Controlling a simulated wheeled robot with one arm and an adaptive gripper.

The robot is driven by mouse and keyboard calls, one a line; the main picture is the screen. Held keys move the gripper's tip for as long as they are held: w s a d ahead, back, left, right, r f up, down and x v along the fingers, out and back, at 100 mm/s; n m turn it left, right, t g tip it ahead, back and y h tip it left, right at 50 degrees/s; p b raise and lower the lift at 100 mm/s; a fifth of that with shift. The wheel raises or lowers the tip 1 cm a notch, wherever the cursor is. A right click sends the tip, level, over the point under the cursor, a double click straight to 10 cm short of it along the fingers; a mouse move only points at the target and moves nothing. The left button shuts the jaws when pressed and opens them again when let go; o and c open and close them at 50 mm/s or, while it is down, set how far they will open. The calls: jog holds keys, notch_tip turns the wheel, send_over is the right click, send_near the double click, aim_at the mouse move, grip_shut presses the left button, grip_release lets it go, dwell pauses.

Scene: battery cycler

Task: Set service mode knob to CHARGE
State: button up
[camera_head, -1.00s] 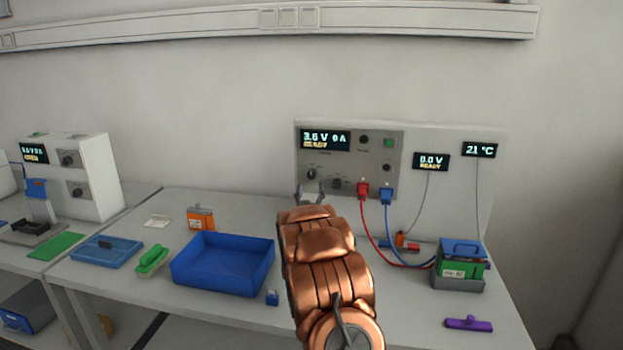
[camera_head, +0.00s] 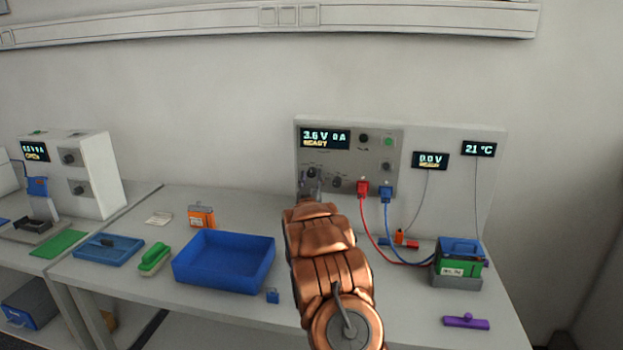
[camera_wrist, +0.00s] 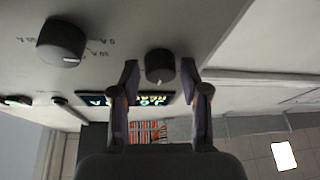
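The cycler's grey front panel (camera_head: 390,140) has a display reading 3.6 V 0 A READY. A dark round knob with a pale pointer mark (camera_wrist: 160,65) sits between my fingertips in the wrist view. In the head view this left knob is at the panel's lower left, largely hidden by my gripper (camera_head: 311,184). My gripper (camera_wrist: 160,80) is open, with one finger on each side of the knob and a small gap visible on both sides. The knob's mode labels are not readable. A second, larger knob (camera_wrist: 62,42) with ampere marks lies beside it.
Red (camera_head: 362,187) and blue (camera_head: 387,194) plugs with cables sit right of my gripper, running to a green battery (camera_head: 459,268) in a grey holder. A blue bin (camera_head: 222,285) stands on the bench at left. A second instrument (camera_head: 95,175) is far left.

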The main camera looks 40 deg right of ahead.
grip_shut()
jog(key=shift+n+b, duration=0.3)
jog(key=shift+b, duration=0.05)
jog(key=n+t+y+b, duration=0.1)
jog(key=n+b, duration=0.1)
jog(key=shift+s+f+b, duration=0.1)
jog(key=shift+b, duration=0.2)
jog(key=n+y+b, duration=0.2)
jog(key=n+b, duration=0.2)
jog(key=shift+d+t, duration=0.1)
jog(key=shift+t, duration=0.2)
jog(key=n+y+b, duration=0.1)
jog(key=n, duration=0.1)
jog(key=n+b, duration=0.2)
jog(key=shift+r+y, duration=0.35)
jog(key=shift+y, duration=0.05)
jog(key=shift+r, duration=0.1)
